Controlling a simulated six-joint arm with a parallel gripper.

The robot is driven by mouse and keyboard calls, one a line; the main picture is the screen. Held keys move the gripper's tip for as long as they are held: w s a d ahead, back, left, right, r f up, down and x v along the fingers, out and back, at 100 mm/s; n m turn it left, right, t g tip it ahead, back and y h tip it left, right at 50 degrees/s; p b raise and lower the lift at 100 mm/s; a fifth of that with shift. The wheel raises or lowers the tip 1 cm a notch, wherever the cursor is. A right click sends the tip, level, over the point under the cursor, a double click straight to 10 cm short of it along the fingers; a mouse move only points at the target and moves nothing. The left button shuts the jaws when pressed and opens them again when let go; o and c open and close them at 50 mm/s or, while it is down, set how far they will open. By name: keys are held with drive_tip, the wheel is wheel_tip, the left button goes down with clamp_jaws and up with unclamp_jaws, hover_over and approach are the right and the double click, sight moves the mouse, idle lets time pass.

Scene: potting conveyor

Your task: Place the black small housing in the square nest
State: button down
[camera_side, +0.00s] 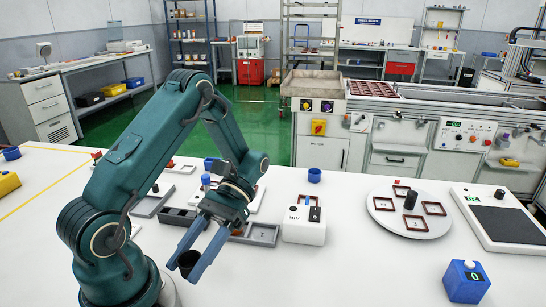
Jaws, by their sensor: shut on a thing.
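My gripper (184,270) is low over the white table at the front left, with its blue fingers shut on a small black housing (187,259). The housing looks like a short dark cup and sits between the fingertips. Whether it touches the table is unclear. A round white plate (392,222) on the right carries several brown-framed square nests, one at its front (415,223). A black cylinder (410,200) stands upright at the plate's middle. Which square nest the task means cannot be told.
Grey trays (263,236) lie behind my gripper, partly hidden by the arm. A white tester box (303,232) stands between them and the plate. A scale (508,225) is far right; a blue counter box (466,283) is front right. The front middle of the table is clear.

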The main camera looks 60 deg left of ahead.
sight(151, 240)
drive_tip(key=a+m+y, duration=0.2)
drive_tip(key=s+a+f+m+y, duration=0.1)
drive_tip(key=a+m+y, duration=0.1)
drive_tip(key=y, duration=0.1)
drive_tip(key=s+a+m+g+y, duration=0.1)
drive_tip(key=a+m+y, duration=0.1)
drive_tip(key=a, duration=0.1)
drive_tip(key=shift+s+f+m+y, duration=0.25)
drive_tip(key=shift+m+y, duration=0.15)
drive_tip(key=a+m+y, duration=0.1)
drive_tip(key=a, duration=0.1)
drive_tip(key=s+a+r+m+t+y, duration=0.1)
drive_tip(key=a+m+y, duration=0.1)
drive_tip(key=s+a+r+m+t+y, duration=0.1)
drive_tip(key=a+m+y, duration=0.1)
drive_tip(key=a, duration=0.1)
drive_tip(key=shift+s, duration=0.1)
drive_tip(key=a+r+m+t+y, duration=0.1)
drive_tip(key=a+m+t+y, duration=0.2)
drive_tip(key=a+m+y, duration=0.1)
drive_tip(key=shift+w+a+f, duration=0.1)
drive_tip(key=shift+f, duration=1.85)
drive_tip(key=shift+w+f, duration=0.1)
drive_tip(key=shift+f, duration=1.8)
drive_tip(key=shift+f, duration=0.1)
drive_tip(key=shift+c, duration=1.8)
unclamp_jaws()
